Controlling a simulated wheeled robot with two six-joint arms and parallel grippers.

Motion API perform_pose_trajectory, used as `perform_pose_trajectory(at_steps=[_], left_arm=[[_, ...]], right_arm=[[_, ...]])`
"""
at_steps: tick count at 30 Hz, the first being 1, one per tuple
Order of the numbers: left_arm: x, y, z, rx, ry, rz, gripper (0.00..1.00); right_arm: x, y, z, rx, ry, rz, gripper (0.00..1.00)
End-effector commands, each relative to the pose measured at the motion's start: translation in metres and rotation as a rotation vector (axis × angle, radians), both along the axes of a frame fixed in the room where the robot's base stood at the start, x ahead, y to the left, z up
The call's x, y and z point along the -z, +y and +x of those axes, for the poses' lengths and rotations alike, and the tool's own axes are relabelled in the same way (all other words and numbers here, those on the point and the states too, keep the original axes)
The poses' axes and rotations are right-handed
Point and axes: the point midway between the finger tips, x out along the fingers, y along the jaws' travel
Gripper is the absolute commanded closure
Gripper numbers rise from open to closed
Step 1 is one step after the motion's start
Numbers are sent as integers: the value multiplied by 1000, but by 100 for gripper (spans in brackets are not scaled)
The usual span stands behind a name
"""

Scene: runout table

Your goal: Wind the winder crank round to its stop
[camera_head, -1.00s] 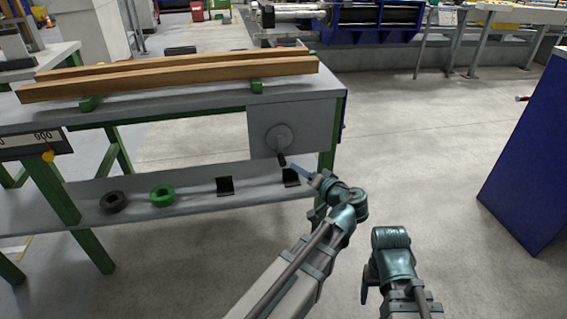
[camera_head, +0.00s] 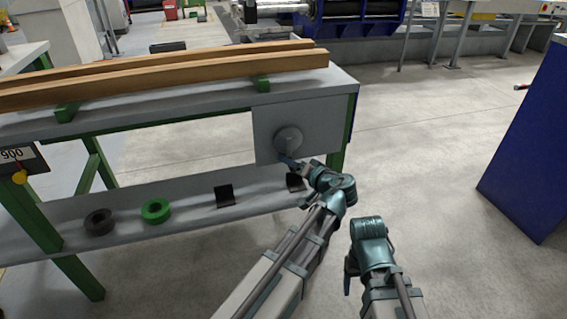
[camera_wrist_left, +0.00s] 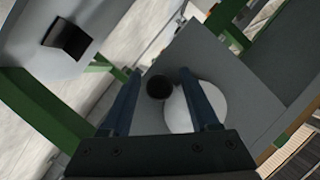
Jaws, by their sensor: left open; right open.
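The winder's round grey disc (camera_head: 288,141) sits on the grey end panel (camera_head: 265,120) of the runout table. In the left wrist view the disc (camera_wrist_left: 205,105) looks pale, and the dark round end of the crank handle (camera_wrist_left: 159,87) lies beside it. My left gripper (camera_head: 287,162) is open at the lower edge of the disc in the head view, where it hides the handle. In the left wrist view its two blue fingers (camera_wrist_left: 160,72) stand either side of the handle's end; contact cannot be told. My right gripper (camera_head: 350,276) is open and empty, away from the table.
Long wooden beams (camera_head: 170,75) lie on green supports on the tabletop. The lower shelf (camera_head: 180,187) holds a dark ring (camera_head: 99,222), a green ring (camera_head: 156,210) and black brackets (camera_head: 225,195). A blue cabinet (camera_head: 530,150) stands right; the floor between is clear.

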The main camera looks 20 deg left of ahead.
Motion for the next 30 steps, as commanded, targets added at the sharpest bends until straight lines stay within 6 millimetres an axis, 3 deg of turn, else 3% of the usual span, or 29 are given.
perform_pose_trajectory(at_steps=[5,6,16,30], left_arm=[[0,0,0,0,0,0,38],[0,0,0,0,0,0,42],[0,0,0,0,0,0,100],[-1,1,0,-2,-1,1,100]], right_arm=[[0,0,0,0,0,0,31],[0,0,0,0,0,0,31],[0,0,0,0,0,0,31],[0,0,0,0,0,0,31]])
